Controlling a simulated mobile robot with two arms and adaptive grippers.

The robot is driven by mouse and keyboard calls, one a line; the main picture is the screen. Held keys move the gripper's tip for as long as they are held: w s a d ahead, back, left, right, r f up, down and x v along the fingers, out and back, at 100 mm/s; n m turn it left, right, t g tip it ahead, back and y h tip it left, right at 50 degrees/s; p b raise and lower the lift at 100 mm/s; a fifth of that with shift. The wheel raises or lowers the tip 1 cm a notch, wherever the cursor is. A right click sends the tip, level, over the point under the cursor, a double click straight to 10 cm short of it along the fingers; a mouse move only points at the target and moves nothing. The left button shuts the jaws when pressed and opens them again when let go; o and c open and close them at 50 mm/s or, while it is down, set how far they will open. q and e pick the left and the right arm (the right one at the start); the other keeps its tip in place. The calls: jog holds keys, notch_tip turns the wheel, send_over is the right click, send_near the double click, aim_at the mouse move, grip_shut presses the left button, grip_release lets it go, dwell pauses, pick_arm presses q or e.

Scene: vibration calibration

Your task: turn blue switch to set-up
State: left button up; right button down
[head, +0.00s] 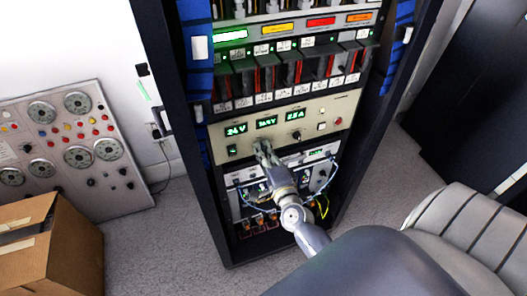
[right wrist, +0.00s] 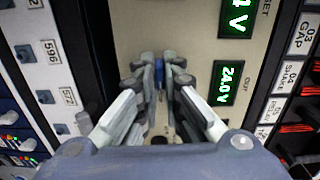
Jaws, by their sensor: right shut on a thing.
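The blue switch (right wrist: 159,78) shows as a small blue piece between my fingertips in the right wrist view. It sits on the beige power panel (head: 335,105) with green number displays, in the middle of the black rack. My right gripper (head: 262,148) reaches up to this panel from below; it also shows in the right wrist view (right wrist: 160,72), with its fingers closed on the blue switch from both sides. The fingers hide most of the switch and any label beside it, so I cannot read its position. In the head view the switch is hidden behind the gripper. My left gripper is not in view.
A row of labelled modules (head: 285,75) is above the panel. Below it is a lighter unit (head: 325,155) with blue and yellow cables close to my right arm. A cardboard box (head: 50,250) and a dial panel (head: 65,150) stand left, a grey chair (head: 470,225) right.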

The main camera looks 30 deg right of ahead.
jog(key=shift+d+m, duration=0.1)
jog(key=shift+m, duration=0.3)
jog(key=c, duration=1.7)
grip_release()
jog(key=shift+s, duration=0.15)
jog(key=v, duration=1.2)
